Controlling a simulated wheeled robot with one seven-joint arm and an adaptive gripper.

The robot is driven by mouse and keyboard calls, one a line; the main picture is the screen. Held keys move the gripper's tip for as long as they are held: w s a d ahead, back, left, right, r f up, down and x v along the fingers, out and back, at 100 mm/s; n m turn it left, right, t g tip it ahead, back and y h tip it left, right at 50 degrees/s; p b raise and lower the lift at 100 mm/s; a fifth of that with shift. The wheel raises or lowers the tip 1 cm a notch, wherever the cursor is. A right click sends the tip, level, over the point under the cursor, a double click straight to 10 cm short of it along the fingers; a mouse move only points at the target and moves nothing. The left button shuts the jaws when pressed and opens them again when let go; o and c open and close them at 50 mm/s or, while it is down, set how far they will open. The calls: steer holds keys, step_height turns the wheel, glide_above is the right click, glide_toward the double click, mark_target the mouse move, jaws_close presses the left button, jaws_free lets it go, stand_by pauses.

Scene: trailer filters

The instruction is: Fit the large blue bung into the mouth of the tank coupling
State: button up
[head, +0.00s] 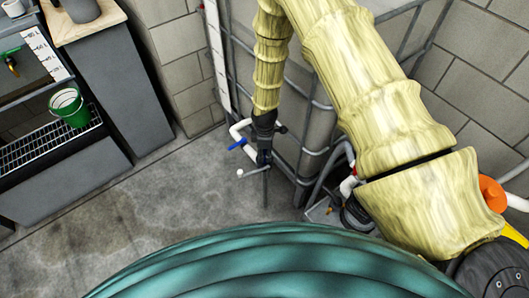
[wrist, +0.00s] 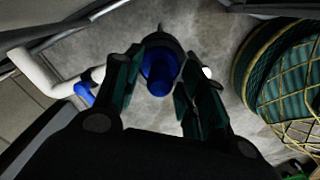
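The large blue bung (wrist: 158,72) shows in the wrist view between my gripper's (wrist: 160,78) two dark green fingers. The fingers appear to close on its sides. A dark grey, rounded part lies directly behind the bung, and I cannot tell if it is the tank coupling's mouth or whether the bung touches it. In the head view my gripper (head: 264,157) points down beside the caged tank, at the end of the yellow-sleeved arm. The bung cannot be made out there. A white pipe (wrist: 40,70) with a blue lever (wrist: 84,93) is left of the fingers.
The blue lever (head: 237,144) is close beside my gripper in the head view. The tank's metal cage (head: 312,152) stands to the right. A green bucket (head: 69,106) stands on a grate at left. Concrete floor (head: 170,205) is open at left. A netted green container (wrist: 285,80) is at the right.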

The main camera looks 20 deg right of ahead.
step_height(320, 180, up, 12)
steer(key=shift+r+b, duration=0.15)
steer(key=shift+b, duration=0.3)
stand_by(0.4)
stand_by(0.5)
